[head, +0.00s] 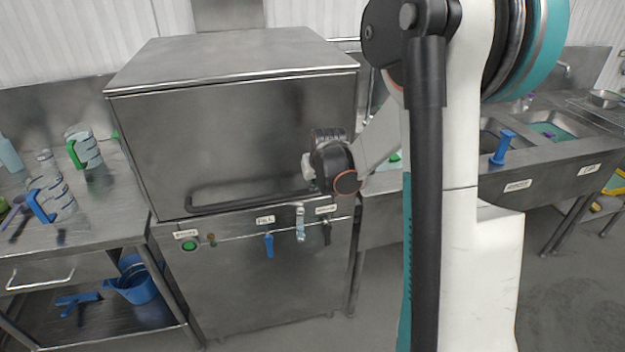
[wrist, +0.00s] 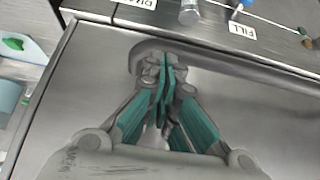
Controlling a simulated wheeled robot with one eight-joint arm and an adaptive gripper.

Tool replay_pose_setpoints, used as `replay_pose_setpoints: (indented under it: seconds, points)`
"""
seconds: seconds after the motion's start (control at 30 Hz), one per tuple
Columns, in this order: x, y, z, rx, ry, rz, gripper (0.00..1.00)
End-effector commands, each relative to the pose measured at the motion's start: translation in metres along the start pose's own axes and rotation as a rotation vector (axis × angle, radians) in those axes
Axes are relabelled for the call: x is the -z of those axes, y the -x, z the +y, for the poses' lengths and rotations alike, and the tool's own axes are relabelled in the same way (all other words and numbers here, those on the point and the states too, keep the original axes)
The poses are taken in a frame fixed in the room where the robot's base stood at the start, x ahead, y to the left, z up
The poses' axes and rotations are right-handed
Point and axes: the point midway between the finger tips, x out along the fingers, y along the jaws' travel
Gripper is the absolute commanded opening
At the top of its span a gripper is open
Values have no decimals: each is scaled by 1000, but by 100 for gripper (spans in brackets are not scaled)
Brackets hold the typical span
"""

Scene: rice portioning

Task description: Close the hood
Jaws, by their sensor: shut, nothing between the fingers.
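The hood (head: 235,135) is a large box of brushed steel. Its lower edge lies along the top of the base cabinet, with only a thin dark line between them. A dark bar handle (head: 245,202) runs along the hood's lower front; in the wrist view the handle (wrist: 250,70) curves at its end by my fingers. My gripper (wrist: 165,75) is shut and empty, its teal-padded fingertips together at that curved end. I cannot tell whether they touch the bar. In the head view my gripper (head: 308,178) is in front of the handle's right end, its fingers mostly hidden.
Below the hood are a green button (head: 190,246) and a blue valve lever (head: 269,245). Jugs with green (head: 77,153) and blue handles stand on the left counter. Sinks (head: 550,130) are at right. The floor (head: 570,280) at the lower right is clear.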

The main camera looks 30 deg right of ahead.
Motion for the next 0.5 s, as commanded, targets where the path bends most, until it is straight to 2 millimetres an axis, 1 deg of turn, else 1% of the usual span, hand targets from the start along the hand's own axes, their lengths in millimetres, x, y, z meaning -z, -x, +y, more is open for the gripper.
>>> replay_pose_setpoints:
  seconds: [0.33, 0.43, 0.5]
  points:
    - [4, 1, 0, 0, 0, 5, 0]
    - [10, 7, -1, 0, 1, 4, 0]
    - [16, 14, -2, 1, 1, 4, 0]
